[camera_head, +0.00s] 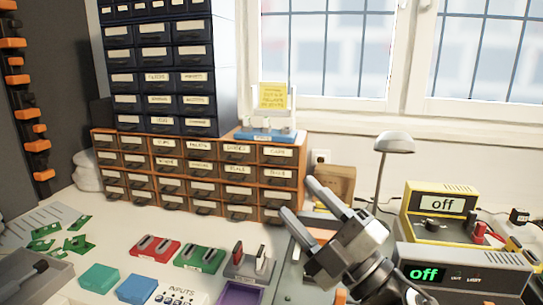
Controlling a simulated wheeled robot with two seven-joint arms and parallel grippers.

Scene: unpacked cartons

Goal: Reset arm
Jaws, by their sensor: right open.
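My right gripper (308,207) reaches in from the bottom right. Its two grey fingers are spread apart and point up and to the left. No object shows between them. It is in front of the bench and the lower right part of the orange drawer cabinet. My left gripper is not clearly visible.
An orange drawer cabinet (200,172) and dark drawer units (160,70) stand at the back left. Red (154,248), green (199,259) and grey (249,266) blocks lie at the front. A lamp (394,143) and power supplies (440,208) stand at right.

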